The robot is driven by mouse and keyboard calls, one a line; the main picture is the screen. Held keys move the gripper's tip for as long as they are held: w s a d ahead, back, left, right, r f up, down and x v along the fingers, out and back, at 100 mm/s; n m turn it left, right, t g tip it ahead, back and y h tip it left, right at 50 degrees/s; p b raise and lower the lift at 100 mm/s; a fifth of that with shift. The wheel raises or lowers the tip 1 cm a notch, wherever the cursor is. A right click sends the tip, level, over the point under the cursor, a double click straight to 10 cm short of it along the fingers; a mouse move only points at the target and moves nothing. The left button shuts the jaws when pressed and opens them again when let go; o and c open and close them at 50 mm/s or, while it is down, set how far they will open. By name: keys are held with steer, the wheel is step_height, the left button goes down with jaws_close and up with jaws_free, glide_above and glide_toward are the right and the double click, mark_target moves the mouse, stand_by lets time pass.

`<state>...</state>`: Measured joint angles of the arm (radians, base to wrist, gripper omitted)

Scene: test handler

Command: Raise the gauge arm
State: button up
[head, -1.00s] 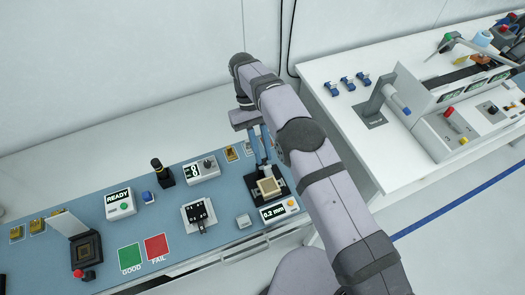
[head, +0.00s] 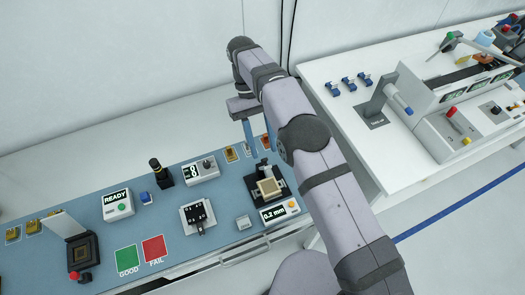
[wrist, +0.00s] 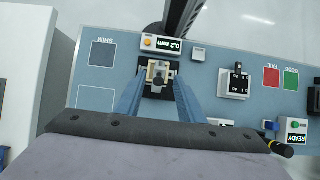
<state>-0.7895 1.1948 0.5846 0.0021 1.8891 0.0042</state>
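The thickness gauge (head: 282,190) stands at the right end of the blue bench, a black base with a cream square block. A dark upright part shows at its back edge. Its display (head: 281,211) reads 0.2 mm. In the wrist view the gauge (wrist: 158,88) shows between the fingers, with a dark round knob (wrist: 158,80) over the cream block. I cannot tell clearly how far the gauge arm is raised. My gripper (head: 252,150) is above and behind the gauge, apart from it. In the wrist view its two blue fingers (wrist: 158,72) are spread with nothing between them.
Left of the gauge stand a small grey box (head: 243,222), a black-topped fixture (head: 198,215), a counter box (head: 202,170) and a READY box (head: 117,204). Small orange pieces (head: 231,153) lie behind. A white table (head: 430,175) with equipment is at the right.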

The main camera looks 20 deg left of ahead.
step_height(320, 180, up, 6)
steer(key=p, duration=0.2)
stand_by(0.5)
